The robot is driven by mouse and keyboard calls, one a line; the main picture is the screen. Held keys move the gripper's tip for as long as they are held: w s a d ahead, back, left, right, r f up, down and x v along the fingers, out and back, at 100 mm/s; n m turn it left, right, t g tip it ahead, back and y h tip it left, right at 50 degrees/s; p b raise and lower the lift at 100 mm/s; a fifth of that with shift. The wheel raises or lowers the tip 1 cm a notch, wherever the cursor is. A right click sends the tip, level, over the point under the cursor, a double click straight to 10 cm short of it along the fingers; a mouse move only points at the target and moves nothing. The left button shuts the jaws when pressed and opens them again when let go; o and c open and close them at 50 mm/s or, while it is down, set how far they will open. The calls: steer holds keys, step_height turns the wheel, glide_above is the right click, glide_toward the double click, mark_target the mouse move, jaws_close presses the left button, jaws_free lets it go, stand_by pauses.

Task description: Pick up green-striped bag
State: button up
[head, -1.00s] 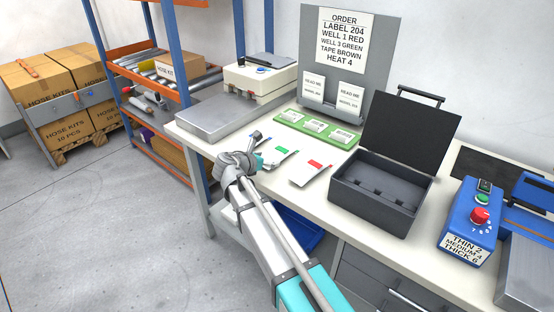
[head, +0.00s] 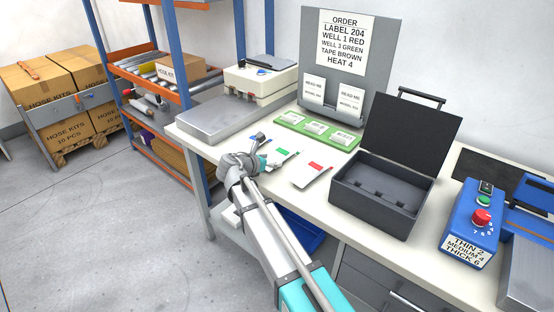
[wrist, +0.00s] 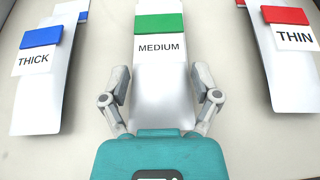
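The green-striped bag (wrist: 162,50) is a pale pouch with a green band and a label reading MEDIUM. It lies on the table straight ahead in the wrist view, and its near end runs between the fingers. In the head view the bag (head: 284,153) lies just beyond my gripper, partly hidden by it. My gripper (wrist: 160,85) is open, with one finger on each side of the bag. I see gaps between the fingers and the bag's edges. In the head view my gripper (head: 268,161) is low over the table's front edge.
A blue-striped THICK bag (wrist: 40,60) lies to the left and a red-striped THIN bag (wrist: 285,50) to the right. A green tray (head: 290,118) with white labels is behind them. An open dark case (head: 375,213) stands to the right, and a metal plate (head: 215,118) to the left.

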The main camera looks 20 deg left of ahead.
steer(key=c, duration=0.4)
steer(key=shift+o, duration=0.2)
steer(key=shift+r, duration=0.2)
step_height(320, 180, up, 2)
steer(key=shift+r+p, duration=0.1)
steer(key=shift+p, duration=1.15)
steer(key=r+p+v, duration=0.1)
steer(key=p+v, duration=0.4)
steer(key=v, duration=0.3)
steer(key=w+d+r+p+v, duration=0.1)
steer(key=r+p+v, duration=0.1)
steer(key=p+v, duration=0.3)
steer(key=v, duration=0.4)
steer(key=shift+r, duration=0.35)
steer(key=shift+w, duration=0.2)
